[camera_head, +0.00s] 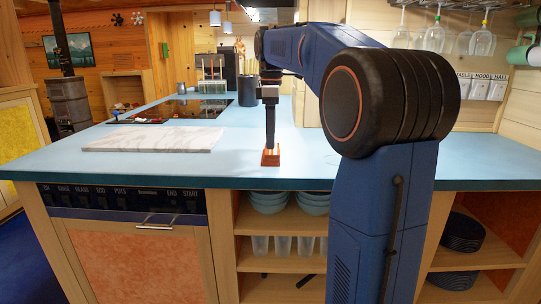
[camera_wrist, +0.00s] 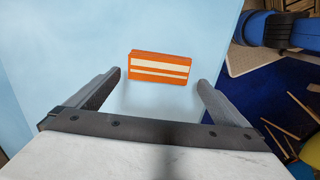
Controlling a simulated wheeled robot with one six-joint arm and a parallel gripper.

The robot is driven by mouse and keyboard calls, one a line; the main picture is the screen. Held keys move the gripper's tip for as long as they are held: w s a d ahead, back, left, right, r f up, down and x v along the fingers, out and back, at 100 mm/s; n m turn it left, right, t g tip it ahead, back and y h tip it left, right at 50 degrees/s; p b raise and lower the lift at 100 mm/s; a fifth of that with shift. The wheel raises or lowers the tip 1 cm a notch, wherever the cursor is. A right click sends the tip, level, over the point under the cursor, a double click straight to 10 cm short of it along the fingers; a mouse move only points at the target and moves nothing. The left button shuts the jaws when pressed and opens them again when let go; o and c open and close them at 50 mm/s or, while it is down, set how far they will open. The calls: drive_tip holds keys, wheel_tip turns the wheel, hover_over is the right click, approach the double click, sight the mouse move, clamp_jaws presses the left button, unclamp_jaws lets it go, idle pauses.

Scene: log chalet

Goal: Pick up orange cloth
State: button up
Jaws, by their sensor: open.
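The orange cloth (camera_head: 270,157) lies on the blue counter (camera_head: 310,160) near its front edge, right of a marble slab. In the wrist view the cloth (camera_wrist: 160,67) is a flat orange rectangle with pale stripes. My gripper (camera_head: 270,148) points down at the cloth in the head view. In the wrist view my gripper (camera_wrist: 159,80) is open, with one finger on each side of the cloth and a gap on both sides. Nothing is held. I cannot tell whether the fingertips are at counter height.
A white marble slab (camera_head: 160,139) lies on the counter to the left. A dark cylinder (camera_head: 248,90) and a cooktop (camera_head: 185,109) are farther back. Hanging glasses (camera_head: 435,38) and green-and-white mugs (camera_head: 520,54) are at the upper right. Blue bowls (camera_head: 270,202) sit on a shelf below.

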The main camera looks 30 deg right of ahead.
drive_tip(key=shift+f, duration=2.4)
drive_tip(key=c, duration=0.8)
wheel_tip(320, 180, up, 10)
